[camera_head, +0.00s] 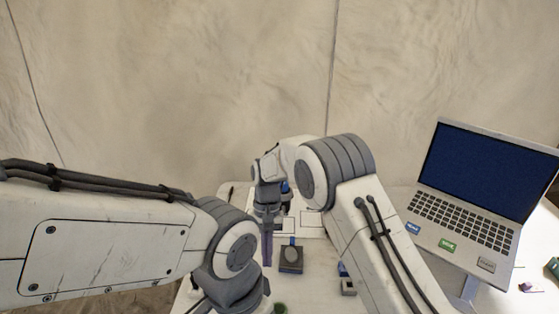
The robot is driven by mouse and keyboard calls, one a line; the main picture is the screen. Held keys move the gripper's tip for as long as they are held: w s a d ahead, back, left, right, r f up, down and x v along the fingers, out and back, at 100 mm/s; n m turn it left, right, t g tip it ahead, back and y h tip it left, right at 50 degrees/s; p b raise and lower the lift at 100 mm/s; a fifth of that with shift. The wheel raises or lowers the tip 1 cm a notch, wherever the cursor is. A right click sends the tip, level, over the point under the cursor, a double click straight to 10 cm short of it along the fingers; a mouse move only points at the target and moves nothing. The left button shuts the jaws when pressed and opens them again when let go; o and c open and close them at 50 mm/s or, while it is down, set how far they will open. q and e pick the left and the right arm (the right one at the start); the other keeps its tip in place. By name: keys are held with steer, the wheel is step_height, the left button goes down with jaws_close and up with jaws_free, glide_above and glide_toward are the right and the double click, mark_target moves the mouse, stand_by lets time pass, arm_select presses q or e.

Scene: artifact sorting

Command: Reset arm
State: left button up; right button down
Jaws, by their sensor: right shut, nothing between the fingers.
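My right arm arches in from the lower right, and its gripper (267,247) points down over the white table near the middle. Its narrow fingers are shut with nothing between them. The fingers are left of a small dark tray (290,268) that holds a pale rounded object (291,254). My left arm comes in from the left and bends down at the bottom edge; its gripper is out of the picture.
An open laptop (478,180) stands on the right. A small grey box (348,288) with something blue is partly behind my right arm. A green object (280,308) is at the bottom edge. White outlined sheets (311,220) lie behind the tray. A pale wall closes off the back.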

steer(key=s+r+n+t, duration=0.2)
steer(key=s+r, duration=0.4)
steer(key=r, duration=0.3)
steer(key=s+d+r+n+t, duration=0.1)
steer(key=s+d, duration=0.3)
steer(key=s, duration=0.5)
steer(key=s+d+r+n+t+y, duration=0.1)
steer(key=s+d+r+n, duration=0.3)
steer(key=s, duration=0.6)
steer(key=shift+s+d, duration=0.2)
steer(key=shift+d, duration=0.5)
